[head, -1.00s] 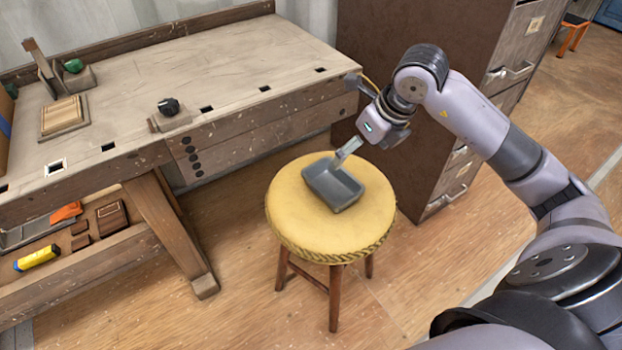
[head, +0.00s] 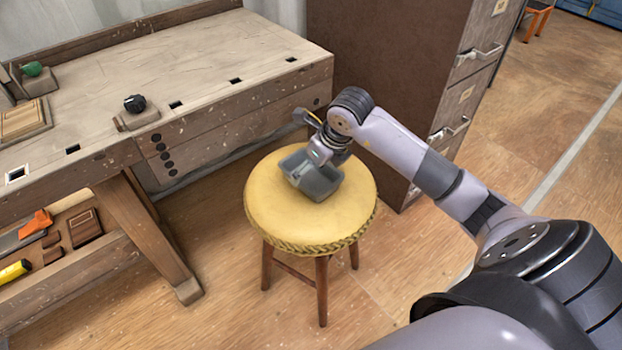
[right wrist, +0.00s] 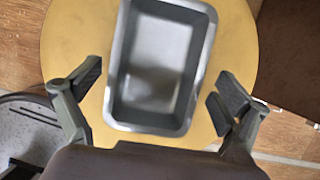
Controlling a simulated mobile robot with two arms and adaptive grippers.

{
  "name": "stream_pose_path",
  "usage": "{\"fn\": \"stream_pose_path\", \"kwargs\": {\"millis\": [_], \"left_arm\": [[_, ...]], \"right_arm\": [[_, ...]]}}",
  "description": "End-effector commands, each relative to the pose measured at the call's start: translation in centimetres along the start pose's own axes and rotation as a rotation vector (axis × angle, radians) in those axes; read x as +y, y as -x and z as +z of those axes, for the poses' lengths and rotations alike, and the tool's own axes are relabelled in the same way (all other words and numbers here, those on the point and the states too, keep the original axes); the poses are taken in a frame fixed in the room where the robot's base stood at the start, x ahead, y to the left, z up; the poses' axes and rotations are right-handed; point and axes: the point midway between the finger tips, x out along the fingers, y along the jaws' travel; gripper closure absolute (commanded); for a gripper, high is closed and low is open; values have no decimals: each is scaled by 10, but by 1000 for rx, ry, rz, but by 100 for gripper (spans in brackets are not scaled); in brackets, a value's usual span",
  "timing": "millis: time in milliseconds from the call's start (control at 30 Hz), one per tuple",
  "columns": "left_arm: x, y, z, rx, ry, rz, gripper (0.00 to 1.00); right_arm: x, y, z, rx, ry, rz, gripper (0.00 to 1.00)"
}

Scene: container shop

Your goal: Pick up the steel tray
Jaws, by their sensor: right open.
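The steel tray (head: 316,186) is a small, grey, rectangular open dish on the yellow round seat of a stool (head: 276,215). My right gripper (head: 318,160) is right over it in the head view and hides part of its inside and rim. In the right wrist view the tray (right wrist: 158,58) looks empty and lies between the two spread fingers of the right gripper (right wrist: 160,88). There is a visible gap between each finger and the tray's sides. My left gripper is not in view.
A wooden workbench (head: 200,60) stands left of the stool, with blocks and tools on its top and lower shelf. A brown drawer cabinet (head: 385,60) stands close behind the stool. Wooden floor (head: 230,300) is open in front.

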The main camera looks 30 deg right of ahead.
Motion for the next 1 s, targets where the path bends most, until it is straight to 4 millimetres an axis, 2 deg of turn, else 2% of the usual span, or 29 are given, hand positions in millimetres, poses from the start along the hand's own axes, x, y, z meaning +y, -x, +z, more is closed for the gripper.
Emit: {"fn": "stream_pose_path", "kwargs": {"millis": [33, 200, 467, 1000], "left_arm": [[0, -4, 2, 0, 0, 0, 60], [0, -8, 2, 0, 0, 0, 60], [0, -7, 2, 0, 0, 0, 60], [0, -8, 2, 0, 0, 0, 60]], "right_arm": [[3, -12, -2, 2, -2, 4, 6], [3, -29, -1, 0, -1, 1, 6], [2, -31, -1, 0, 0, 0, 6], [2, -30, 0, 0, 0, 0, 41]]}}
